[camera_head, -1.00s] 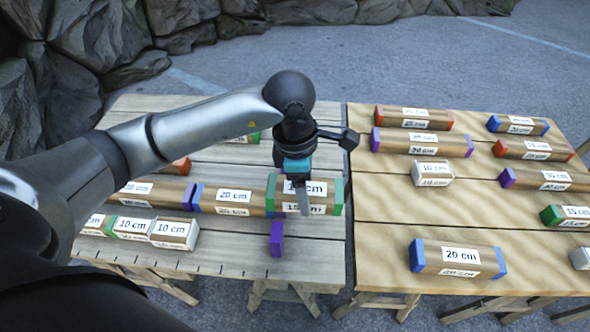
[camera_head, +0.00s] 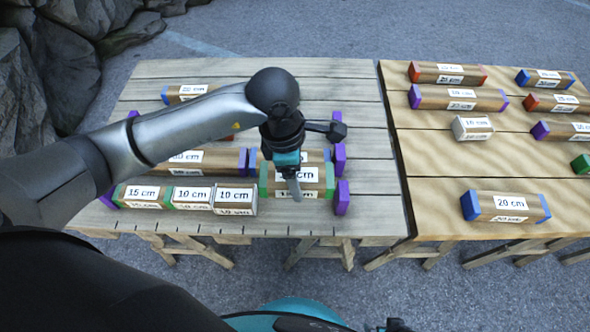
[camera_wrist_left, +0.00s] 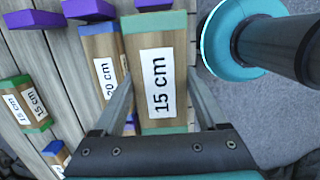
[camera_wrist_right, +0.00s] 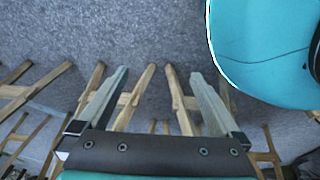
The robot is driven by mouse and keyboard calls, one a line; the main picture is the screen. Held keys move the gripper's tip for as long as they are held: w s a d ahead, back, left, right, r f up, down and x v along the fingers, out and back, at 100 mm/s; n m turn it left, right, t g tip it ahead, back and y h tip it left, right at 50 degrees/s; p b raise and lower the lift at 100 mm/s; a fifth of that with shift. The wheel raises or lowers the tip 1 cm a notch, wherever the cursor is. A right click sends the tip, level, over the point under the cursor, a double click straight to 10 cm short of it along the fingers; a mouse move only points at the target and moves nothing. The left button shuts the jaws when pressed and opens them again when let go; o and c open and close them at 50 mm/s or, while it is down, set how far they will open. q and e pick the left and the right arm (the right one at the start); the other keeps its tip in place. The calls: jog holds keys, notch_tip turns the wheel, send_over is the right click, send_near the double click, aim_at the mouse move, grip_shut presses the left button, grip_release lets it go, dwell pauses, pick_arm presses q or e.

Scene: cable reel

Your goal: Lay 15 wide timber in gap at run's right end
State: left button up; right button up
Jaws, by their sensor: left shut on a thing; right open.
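My left gripper (camera_head: 291,190) is shut on a 15 cm timber (camera_head: 312,187) with green ends, which also shows in the left wrist view (camera_wrist_left: 160,75). The held timber appears between the right 10 cm timber (camera_head: 236,198) and the front purple stop (camera_head: 342,197); its height above the table is unclear. The front run also has another 10 cm timber (camera_head: 192,196) and a green-ended 15 cm timber (camera_head: 145,196) at its left. My right gripper (camera_wrist_right: 158,95) is open and empty above the paved ground, outside the head view.
A second run lies just behind, with a blue-ended 20 cm timber (camera_wrist_left: 103,65) partly hidden by the held one and a purple stop (camera_head: 339,158) at its right. The right table (camera_head: 430,185) bears several loose timbers. Rocks (camera_head: 45,70) stand at the left.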

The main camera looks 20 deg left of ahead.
aim_at(299, 205)
pick_arm(q)
jog(key=shift+f+b, duration=0.75)
jog(key=shift+f, duration=0.35)
jog(key=shift+f+b, duration=0.75)
jog(key=shift+f, duration=0.2)
jog(key=shift+f+b, duration=0.95)
jog(key=shift+f, duration=0.2)
jog(key=shift+f+b, duration=0.8)
jog(key=shift+f, duration=0.2)
pick_arm(e)
jog(key=w+a+r, duration=0.2)
jog(key=w+r, duration=0.1)
jog(key=r, duration=0.2)
jog(key=w+a+r+t, duration=0.1)
jog(key=w+a+r, duration=0.1)
jog(key=w+r, duration=0.2)
jog(key=shift+a+r, duration=0.2)
jog(key=shift+r, duration=1.05)
jog(key=shift+w, duration=0.1)
pick_arm(q)
jog(key=shift+f+b, duration=0.3)
jog(key=shift+f, duration=0.1)
pick_arm(e)
jog(key=shift+f, duration=0.3)
pick_arm(q)
jog(key=o, duration=1.5)
jog(key=shift+c, duration=0.2)
